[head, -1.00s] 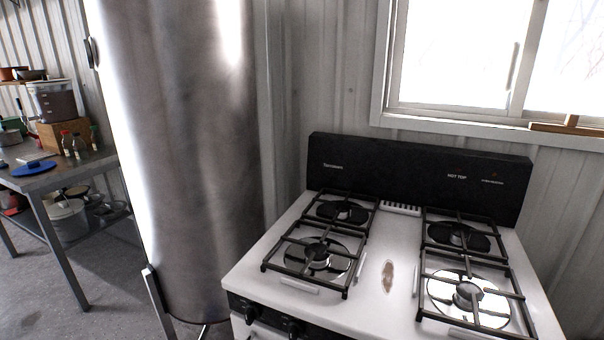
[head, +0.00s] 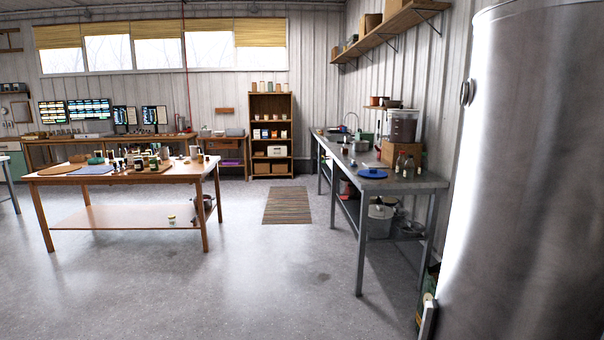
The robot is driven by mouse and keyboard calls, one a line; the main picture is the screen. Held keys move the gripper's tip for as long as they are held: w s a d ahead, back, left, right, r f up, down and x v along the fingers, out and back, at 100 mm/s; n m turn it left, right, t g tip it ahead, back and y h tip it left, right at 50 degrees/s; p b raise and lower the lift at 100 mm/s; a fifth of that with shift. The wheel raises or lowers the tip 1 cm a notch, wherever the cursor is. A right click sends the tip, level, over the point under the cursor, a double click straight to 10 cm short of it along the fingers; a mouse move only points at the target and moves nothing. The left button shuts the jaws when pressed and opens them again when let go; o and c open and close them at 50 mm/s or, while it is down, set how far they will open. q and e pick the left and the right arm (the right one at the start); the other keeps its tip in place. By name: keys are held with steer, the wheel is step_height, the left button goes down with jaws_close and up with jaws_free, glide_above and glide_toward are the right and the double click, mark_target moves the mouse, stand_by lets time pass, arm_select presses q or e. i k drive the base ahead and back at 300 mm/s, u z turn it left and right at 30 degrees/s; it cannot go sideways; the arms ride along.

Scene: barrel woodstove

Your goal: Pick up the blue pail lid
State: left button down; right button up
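A round blue lid (head: 372,173) lies flat on the near part of the grey metal counter (head: 410,183) at the right of the head view, close to its front edge. A small knob or handle seems to stand on top of it. It is some distance from me across open floor. Neither of my grippers shows in the head view, so their state is hidden.
A tall metal cylinder (head: 520,180) stands close at the right. Bottles (head: 404,166) and a wooden box stand behind the lid. A wooden table (head: 120,178) with several small items is at the left. The grey floor (head: 270,285) between is clear; a striped rug (head: 289,205) lies farther back.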

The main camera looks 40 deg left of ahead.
mark_target(374, 172)
steer(key=u, duration=1.5)
steer(key=i, duration=5.9)
steer(key=z, duration=3.15)
